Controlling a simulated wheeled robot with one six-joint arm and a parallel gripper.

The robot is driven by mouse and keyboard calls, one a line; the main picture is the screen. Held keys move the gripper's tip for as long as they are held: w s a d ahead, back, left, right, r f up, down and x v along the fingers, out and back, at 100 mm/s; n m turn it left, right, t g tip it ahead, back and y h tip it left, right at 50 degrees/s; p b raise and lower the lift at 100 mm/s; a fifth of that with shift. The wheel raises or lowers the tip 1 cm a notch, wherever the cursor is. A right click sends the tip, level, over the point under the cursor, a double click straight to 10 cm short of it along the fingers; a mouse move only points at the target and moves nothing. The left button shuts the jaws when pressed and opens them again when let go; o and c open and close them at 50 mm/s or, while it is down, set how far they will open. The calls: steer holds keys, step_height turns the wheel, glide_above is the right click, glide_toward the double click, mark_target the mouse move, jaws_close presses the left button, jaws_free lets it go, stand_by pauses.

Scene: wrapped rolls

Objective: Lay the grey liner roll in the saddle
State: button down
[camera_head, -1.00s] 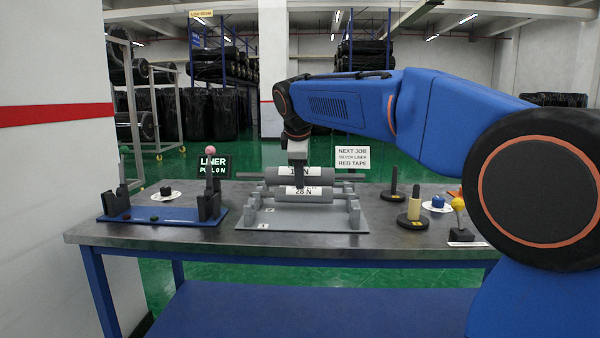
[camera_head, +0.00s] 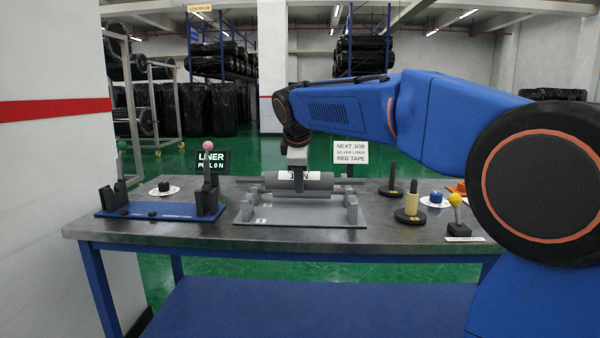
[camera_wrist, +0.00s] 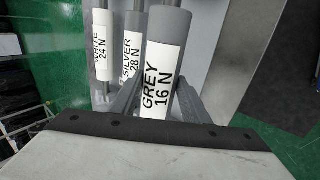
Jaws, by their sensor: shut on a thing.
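The grey roll, with a white label reading GREY 16 N, is in the wrist view (camera_wrist: 167,24) and in the head view (camera_head: 325,177). My gripper (camera_head: 298,181) is shut on it near its middle, with one finger on each side (camera_wrist: 158,98). The silver roll (camera_wrist: 133,22) lies close beside it, with a 28 N label; the head view mostly hides it. The blue stand with dark uprights (camera_head: 160,210), which looks like the saddle, is empty at the left of the table. My gripper is well to its right, over the grey rack (camera_head: 300,217).
The white roll (camera_wrist: 98,17) lies beyond the silver one. A pink-topped post (camera_head: 208,165) rises at the saddle's right end. Black pegs (camera_head: 392,180), a cream cylinder (camera_head: 411,200) and a yellow knob (camera_head: 455,199) stand at the right. Bare table lies between stand and rack.

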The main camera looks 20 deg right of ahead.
steer(key=shift+f, duration=3.3)
steer(key=shift+f, duration=0.1)
steer(key=c, duration=0.9)
jaws_free()
steer(key=v, duration=1.7)
steer(key=shift+s, duration=0.15)
